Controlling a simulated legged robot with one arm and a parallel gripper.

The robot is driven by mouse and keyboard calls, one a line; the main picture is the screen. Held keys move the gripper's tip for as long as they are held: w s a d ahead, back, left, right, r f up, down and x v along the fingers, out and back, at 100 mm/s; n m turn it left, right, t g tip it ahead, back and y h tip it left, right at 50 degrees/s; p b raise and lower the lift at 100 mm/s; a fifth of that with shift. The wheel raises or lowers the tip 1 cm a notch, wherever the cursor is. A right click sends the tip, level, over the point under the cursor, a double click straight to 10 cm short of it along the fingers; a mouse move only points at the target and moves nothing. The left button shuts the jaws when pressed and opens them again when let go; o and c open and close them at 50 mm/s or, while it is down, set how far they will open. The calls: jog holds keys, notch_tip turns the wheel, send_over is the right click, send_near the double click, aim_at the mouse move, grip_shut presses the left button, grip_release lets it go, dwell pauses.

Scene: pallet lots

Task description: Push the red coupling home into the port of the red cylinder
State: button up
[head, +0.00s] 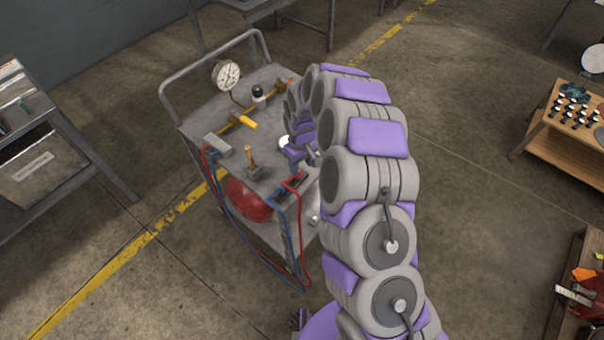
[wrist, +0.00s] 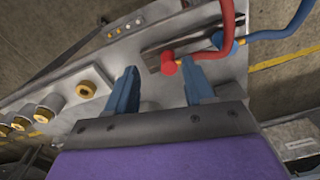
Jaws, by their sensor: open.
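The red coupling (wrist: 168,67) on the end of the red hose (wrist: 227,20) shows in the wrist view, by a slotted grey holder on the cart. My gripper (wrist: 159,72) is open, with its two blue fingers apart. The coupling appears just past the fingertips, nearer the right finger; I cannot tell whether they touch. In the head view my gripper (head: 296,152) is over the cart's right side. A red rounded body (head: 249,199) sits below the cart top; I cannot tell whether it is the red cylinder. Several brass-ringed ports (wrist: 86,88) are at left in the wrist view; which belongs to it is unclear.
A blue hose (wrist: 288,30) lies beside the red one. Hoses hang off the cart's front.

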aim_at(301, 177)
jog(key=a+f, duration=0.2)
jog(key=f, duration=0.1)
jog(key=f+b, duration=0.1)
jog(key=shift+a+f, duration=0.3)
jog(key=shift+a, duration=0.1)
jog(key=shift+d+r, duration=0.2)
jog(key=shift+d, duration=1.05)
jog(key=shift+c, duration=0.4)
jog(key=shift+a, duration=0.15)
jog(key=c, duration=0.3)
jog(key=shift+a+f, duration=0.1)
jog(key=shift+a, duration=0.7)
jog(key=c, duration=0.5)
jog(key=shift+c, duration=0.5)
jog(key=shift+d, duration=0.4)
grip_shut()
